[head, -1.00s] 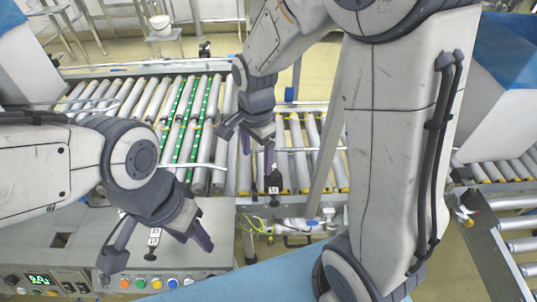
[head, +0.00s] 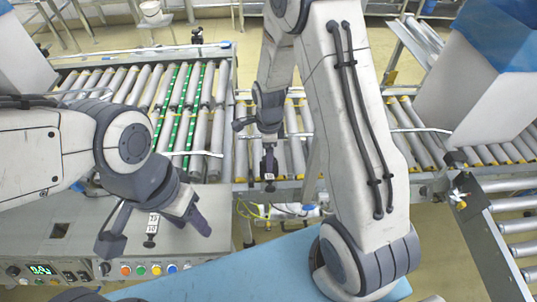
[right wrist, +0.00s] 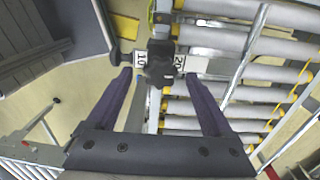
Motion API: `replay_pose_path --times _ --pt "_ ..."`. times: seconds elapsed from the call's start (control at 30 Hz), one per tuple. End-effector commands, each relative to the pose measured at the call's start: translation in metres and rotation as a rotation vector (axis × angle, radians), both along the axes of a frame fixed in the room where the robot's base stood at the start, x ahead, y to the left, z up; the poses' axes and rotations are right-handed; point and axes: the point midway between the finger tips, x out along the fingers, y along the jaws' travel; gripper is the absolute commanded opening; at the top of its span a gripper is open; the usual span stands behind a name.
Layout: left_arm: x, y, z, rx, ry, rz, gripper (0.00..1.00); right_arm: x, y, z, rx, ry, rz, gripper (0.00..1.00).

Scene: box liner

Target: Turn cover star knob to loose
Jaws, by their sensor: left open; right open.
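A black knob (right wrist: 160,62) sits on the conveyor frame beside white scale plates in the right wrist view. It also shows in the head view (head: 269,163), above a small white label. My right gripper (right wrist: 163,80) is open, with its dark purple fingers on either side of the knob in the picture; I cannot tell whether they touch it. In the head view the right gripper (head: 256,132) is partly hidden by its arm. My left gripper (head: 152,236) is open over the grey control cabinet, with a small black fitting with white labels (head: 152,226) showing between its fingers.
Roller conveyors (head: 185,110) run across the middle, some rollers with green strips. A white box with blue edging (head: 480,85) stands at right. The cabinet front has several coloured buttons (head: 156,270). A blue surface (head: 240,275) lies in front.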

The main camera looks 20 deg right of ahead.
Motion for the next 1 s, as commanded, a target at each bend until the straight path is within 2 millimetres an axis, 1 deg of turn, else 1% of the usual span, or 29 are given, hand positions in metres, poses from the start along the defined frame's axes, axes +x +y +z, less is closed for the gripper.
replay_pose_path --times 0.03,0.13,0.37,0.4,0.47,0.5,0.57,0.6,0.63,0.83,1.0 --pt "0.0000 0.0000 0.0003 0.000 0.000 0.000 0.50 -0.0002 0.0001 -0.0040 0.000 0.001 0.000 0.85" --pt "0.0000 0.0000 0.0003 0.000 0.000 0.000 0.50 -0.0002 0.0001 -0.0077 0.000 0.000 0.000 0.85" --pt "0.0000 0.0000 0.0002 0.000 0.000 0.000 0.50 0.0000 0.0003 -0.0083 0.000 -0.001 0.000 0.85" --pt "0.0000 0.0000 0.0002 0.000 0.000 0.000 0.50 0.0000 0.0003 -0.0083 0.000 -0.001 0.000 0.78" --pt "0.0000 0.0000 0.0002 0.000 0.000 0.000 0.50 -0.0001 0.0004 -0.0082 0.000 -0.001 0.000 0.55" --pt "0.0000 0.0000 0.0002 0.000 0.000 0.000 0.50 -0.0001 0.0004 -0.0082 0.000 -0.001 0.000 0.40" --pt "0.0000 0.0000 0.0002 0.000 0.000 0.000 0.50 -0.0002 0.0004 -0.0081 0.000 0.000 0.000 0.17" --pt "0.0000 0.0000 0.0003 0.000 0.000 0.000 0.50 -0.0003 0.0004 -0.0081 0.000 0.000 0.000 0.01" --pt "0.0000 0.0000 0.0003 0.000 0.000 0.000 0.50 -0.0003 0.0004 -0.0081 0.000 0.000 0.000 0.00" --pt "-0.0001 0.0000 0.0008 0.000 0.000 0.000 0.50 -0.0006 0.0004 -0.0079 0.000 0.001 0.014 0.00" --pt "0.0000 0.0000 0.0023 0.000 0.000 0.000 0.50 -0.0008 0.0003 -0.0076 0.000 0.002 0.073 0.00"
